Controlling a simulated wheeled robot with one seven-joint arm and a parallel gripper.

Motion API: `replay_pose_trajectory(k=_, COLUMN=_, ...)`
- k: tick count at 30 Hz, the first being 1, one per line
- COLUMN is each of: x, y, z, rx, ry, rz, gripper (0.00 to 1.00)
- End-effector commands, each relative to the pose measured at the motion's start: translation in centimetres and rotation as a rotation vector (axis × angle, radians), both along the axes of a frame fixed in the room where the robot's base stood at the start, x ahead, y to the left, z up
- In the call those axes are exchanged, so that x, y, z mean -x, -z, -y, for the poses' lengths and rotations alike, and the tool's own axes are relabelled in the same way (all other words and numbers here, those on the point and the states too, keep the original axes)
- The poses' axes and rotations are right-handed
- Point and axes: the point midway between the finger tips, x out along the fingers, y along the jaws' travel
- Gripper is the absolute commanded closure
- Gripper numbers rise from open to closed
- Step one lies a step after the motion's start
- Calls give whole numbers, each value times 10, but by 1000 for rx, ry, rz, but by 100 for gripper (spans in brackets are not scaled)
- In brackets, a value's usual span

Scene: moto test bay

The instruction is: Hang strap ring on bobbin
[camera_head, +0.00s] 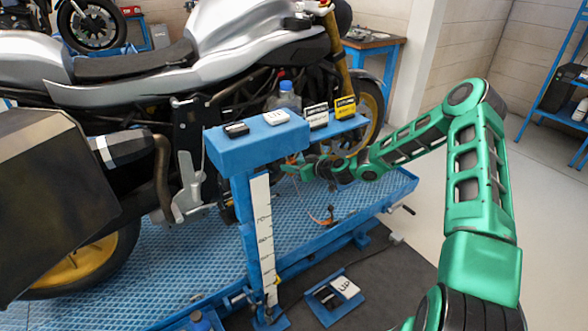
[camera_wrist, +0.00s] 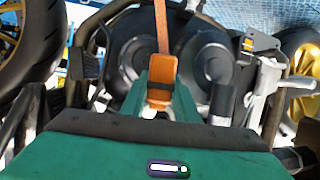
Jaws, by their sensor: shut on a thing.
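My gripper (camera_head: 296,166) is at the end of my green arm, beside the motorcycle and just behind the blue post with the shelf. In the wrist view its green fingers (camera_wrist: 162,103) are shut on the orange end tab of the strap (camera_wrist: 162,72). The strap runs up from the tab to the top of that view. In the head view a thin orange length of strap (camera_head: 309,206) hangs below my gripper towards the blue platform. I cannot make out the ring clearly. I cannot pick out the bobbin for certain; the motorcycle (camera_head: 215,60) fills the area behind my gripper.
The blue shelf (camera_head: 228,153) bears a bottle (camera_head: 284,97) and several small boxes, close to my gripper. A white scale (camera_head: 262,235) runs down its post. The blue ramp platform (camera_head: 165,245) lies below. Open floor (camera_head: 540,230) is at the right.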

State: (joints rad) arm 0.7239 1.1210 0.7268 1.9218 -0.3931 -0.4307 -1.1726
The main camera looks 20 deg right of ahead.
Motion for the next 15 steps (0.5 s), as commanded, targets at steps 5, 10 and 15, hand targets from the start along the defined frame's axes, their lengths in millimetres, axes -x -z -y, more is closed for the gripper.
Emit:
replay_pose_trajectory(k=5, x=-9, y=1, z=-3, rx=-2, ry=-1, rz=1, gripper=98)
replay_pose_trajectory(k=10, x=-17, y=1, z=-6, rx=-2, ry=0, rz=1, gripper=98)
replay_pose_trajectory(k=15, x=-25, y=2, z=-8, rx=-3, ry=1, rz=1, gripper=98)
